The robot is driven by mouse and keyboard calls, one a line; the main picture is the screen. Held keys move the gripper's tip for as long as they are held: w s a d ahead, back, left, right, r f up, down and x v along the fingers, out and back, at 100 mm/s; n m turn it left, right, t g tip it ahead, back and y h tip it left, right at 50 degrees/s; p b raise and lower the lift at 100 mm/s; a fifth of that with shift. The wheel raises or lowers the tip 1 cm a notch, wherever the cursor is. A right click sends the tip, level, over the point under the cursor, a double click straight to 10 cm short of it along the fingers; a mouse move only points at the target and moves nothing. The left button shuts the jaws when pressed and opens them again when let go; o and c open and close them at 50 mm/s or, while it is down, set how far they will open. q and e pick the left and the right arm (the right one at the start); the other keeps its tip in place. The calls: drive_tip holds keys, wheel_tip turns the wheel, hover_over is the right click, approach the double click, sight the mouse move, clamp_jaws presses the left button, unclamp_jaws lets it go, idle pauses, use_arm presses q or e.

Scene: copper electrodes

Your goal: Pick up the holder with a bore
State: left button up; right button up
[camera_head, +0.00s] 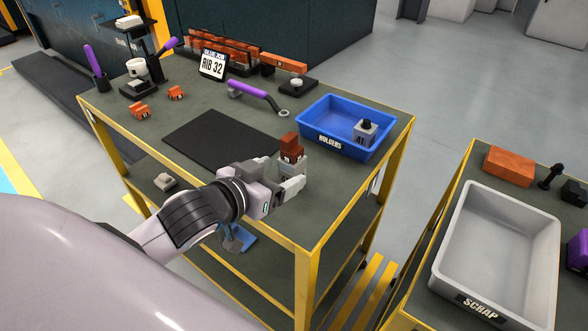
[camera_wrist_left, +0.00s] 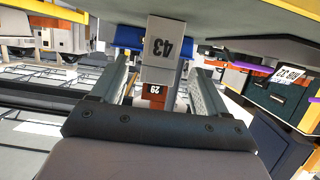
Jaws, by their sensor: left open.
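A grey holder block (camera_head: 291,164) with a copper block (camera_head: 289,143) on top stands on the table, right of the black mat. In the left wrist view the grey holder (camera_wrist_left: 163,45) is marked 43 and the copper block (camera_wrist_left: 153,92) is marked 29. My left gripper (camera_head: 289,178) is open around this holder, with one finger on each side; it also shows in the left wrist view (camera_wrist_left: 160,72). I cannot tell whether the fingers touch it. Another grey holder (camera_head: 364,134) with a black top sits in the blue HOLDERS bin (camera_head: 318,137). I cannot make out a bore on either holder.
A black mat (camera_head: 220,140) lies mid-table. A grey SCRAP bin (camera_head: 447,265) is on another table at the right, across a gap.

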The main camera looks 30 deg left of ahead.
sight(286, 171)
use_arm(q)
drive_tip(key=shift+x, duration=2.55)
drive_tip(key=shift+f, duration=0.1)
drive_tip(key=c, duration=1.3)
